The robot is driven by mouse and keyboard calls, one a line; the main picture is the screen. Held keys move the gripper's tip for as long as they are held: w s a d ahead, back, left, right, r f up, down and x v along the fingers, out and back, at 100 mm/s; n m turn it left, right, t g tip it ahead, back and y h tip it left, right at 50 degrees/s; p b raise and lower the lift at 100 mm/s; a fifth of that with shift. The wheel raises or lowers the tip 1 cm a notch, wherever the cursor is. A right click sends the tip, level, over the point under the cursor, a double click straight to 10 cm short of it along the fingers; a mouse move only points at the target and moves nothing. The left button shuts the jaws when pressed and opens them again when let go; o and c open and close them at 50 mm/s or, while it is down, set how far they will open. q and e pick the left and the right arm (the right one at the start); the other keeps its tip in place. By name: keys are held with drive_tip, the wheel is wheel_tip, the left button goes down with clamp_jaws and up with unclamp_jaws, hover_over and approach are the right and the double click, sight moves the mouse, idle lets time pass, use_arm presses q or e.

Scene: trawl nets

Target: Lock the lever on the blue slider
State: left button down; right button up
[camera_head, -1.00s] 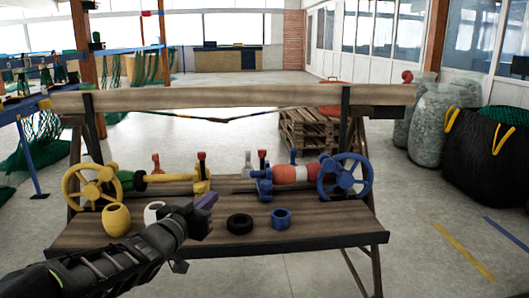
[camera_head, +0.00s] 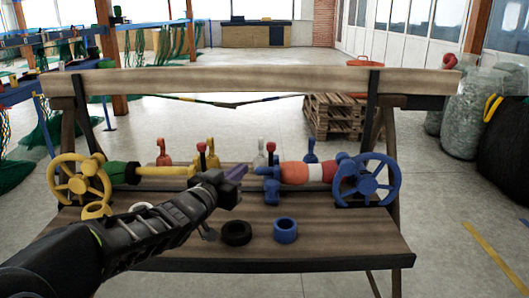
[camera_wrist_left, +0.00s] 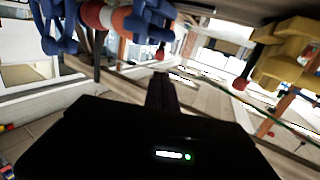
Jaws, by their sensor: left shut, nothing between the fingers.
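The blue slider (camera_head: 268,186) sits on the bar at the left end of the orange and white float (camera_head: 300,173). Its lever with a red knob (camera_head: 271,148) stands up from its top. In the left wrist view the blue slider (camera_wrist_left: 150,14) is at the top, with a red knob (camera_wrist_left: 160,53) below it; the picture looks upside down. My right gripper is not in view.
The yellow slider (camera_head: 208,163) with a red-knobbed lever is just behind and left of my gripper. A yellow handwheel (camera_head: 79,183) and a blue handwheel (camera_head: 368,182) stand at the ends. A black ring (camera_head: 236,233) and a blue ring (camera_head: 285,230) lie on the bench (camera_head: 345,235).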

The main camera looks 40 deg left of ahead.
sight(269, 148)
use_arm(q)
drive_tip(key=w, duration=0.4)
drive_tip(key=w+a+b, duration=0.1)
drive_tip(key=w, duration=0.3)
drive_tip(key=w+a+b, duration=0.1)
drive_tip(key=w, duration=0.3)
drive_tip(key=shift+a+f, duration=0.1)
drive_tip(key=shift+f, duration=0.25)
drive_tip(key=shift+w+a, duration=0.15)
drive_tip(key=shift+w, duration=0.6)
